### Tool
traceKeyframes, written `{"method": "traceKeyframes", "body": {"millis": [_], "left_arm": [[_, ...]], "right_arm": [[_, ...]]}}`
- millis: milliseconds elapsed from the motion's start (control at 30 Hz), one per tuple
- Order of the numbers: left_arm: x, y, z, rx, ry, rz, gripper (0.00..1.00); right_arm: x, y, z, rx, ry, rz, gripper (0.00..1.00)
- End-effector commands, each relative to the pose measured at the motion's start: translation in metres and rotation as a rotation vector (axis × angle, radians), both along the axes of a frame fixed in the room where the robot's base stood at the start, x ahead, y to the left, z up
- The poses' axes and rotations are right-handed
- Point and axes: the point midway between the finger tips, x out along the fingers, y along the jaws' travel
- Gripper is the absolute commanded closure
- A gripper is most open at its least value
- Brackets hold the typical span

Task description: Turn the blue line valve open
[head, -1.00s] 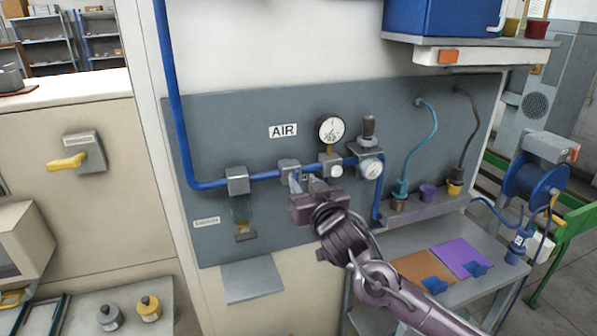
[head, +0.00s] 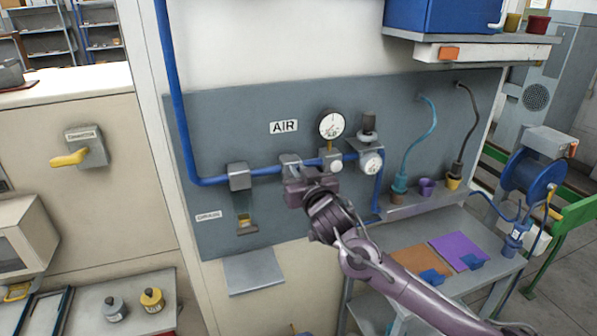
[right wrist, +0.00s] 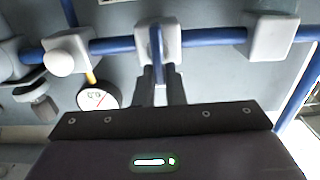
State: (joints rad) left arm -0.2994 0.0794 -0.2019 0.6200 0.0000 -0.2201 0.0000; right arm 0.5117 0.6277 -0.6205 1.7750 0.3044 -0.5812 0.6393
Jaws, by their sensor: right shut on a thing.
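The blue air line (head: 208,181) runs down the left of the grey panel and then across it. A pale valve block (head: 290,160) sits on the horizontal run, under the AIR label. In the right wrist view the block (right wrist: 172,38) carries a slim blue-grey handle (right wrist: 156,42) that appears to lie across the pipe. My right gripper (head: 293,174) is at the valve, and its two fingers (right wrist: 161,75) are closed on the handle's end. In the head view the gripper hides the handle. My left gripper is not in view.
A round gauge (head: 331,125) and a regulator (head: 368,150) stand just right of the valve. Another grey block (head: 239,177) is to the left. A side bench (head: 440,225) with cups stands at right. The panel below the pipe is mostly bare.

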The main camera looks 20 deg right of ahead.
Motion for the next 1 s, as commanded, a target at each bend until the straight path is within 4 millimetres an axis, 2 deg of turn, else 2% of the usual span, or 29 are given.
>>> {"method": "traceKeyframes", "body": {"millis": [267,467,1000], "left_arm": [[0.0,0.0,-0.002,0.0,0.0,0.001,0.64],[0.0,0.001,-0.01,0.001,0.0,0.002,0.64],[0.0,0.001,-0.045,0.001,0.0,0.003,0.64]], "right_arm": [[0.0,0.001,-0.001,-0.024,-0.001,0.0,1.0],[0.0,0.003,-0.002,-0.111,-0.004,0.0,1.0],[0.0,0.012,-0.007,-0.593,-0.02,0.0,1.0]]}}
